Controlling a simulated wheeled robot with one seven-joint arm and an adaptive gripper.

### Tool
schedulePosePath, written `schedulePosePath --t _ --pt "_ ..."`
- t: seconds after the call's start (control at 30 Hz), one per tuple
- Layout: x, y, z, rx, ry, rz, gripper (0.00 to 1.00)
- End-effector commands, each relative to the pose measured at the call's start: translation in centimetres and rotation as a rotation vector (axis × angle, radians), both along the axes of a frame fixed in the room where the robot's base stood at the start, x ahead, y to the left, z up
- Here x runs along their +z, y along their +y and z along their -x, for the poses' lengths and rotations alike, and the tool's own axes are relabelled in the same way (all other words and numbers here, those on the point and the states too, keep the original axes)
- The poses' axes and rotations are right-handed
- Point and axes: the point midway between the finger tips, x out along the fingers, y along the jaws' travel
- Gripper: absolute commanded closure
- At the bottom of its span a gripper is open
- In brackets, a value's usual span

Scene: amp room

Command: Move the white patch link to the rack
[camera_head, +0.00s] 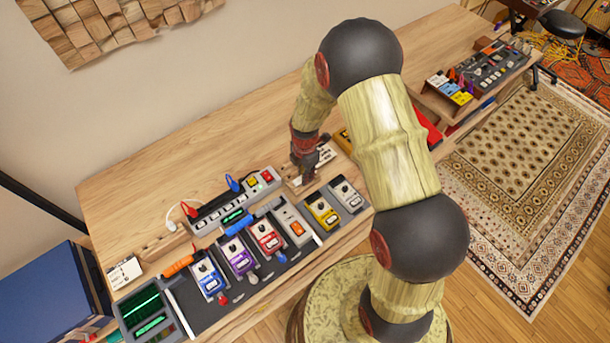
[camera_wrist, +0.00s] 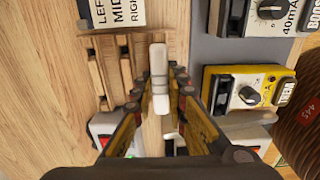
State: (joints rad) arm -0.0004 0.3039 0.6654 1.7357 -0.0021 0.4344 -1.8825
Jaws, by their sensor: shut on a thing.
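The white patch link (camera_wrist: 159,78) is a small pale bar with a grey band, held between the fingers of my gripper (camera_wrist: 163,92) in the wrist view. The wooden rack (camera_wrist: 118,72) has slots and lies just beside and below the link, to its left in that view. I cannot tell whether the link touches the rack. In the head view my gripper (camera_head: 307,172) points down over the rack area behind the pedals. The link is not clearly visible there.
A card marked LEFT, MID, RIGHT (camera_wrist: 122,12) stands beside the rack. A dark pedalboard (camera_head: 205,312) carries several pedals, including a yellow one (camera_head: 323,212), close to my gripper. A grey power strip (camera_head: 235,203) lies behind them. The table's back left (camera_head: 150,190) is clear.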

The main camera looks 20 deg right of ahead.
Motion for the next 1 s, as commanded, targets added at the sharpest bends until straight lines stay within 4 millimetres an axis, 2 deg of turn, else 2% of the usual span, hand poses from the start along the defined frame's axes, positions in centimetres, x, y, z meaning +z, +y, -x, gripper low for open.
schedulePosePath --t 0.03,0.1,0.13,0.5,0.9,1.0 --pt "-0.72 -0.01 0.53 0.000 0.010 0.000 1.00" --pt "-0.78 0.00 0.57 0.000 0.011 0.001 1.00" --pt "-0.80 0.00 0.61 0.000 0.012 0.000 0.85" --pt "-0.83 0.00 0.74 0.000 0.015 0.000 0.65" --pt "-0.48 0.01 0.44 0.000 0.009 0.000 0.65" --pt "-0.43 0.01 0.38 0.000 0.007 0.000 0.59"
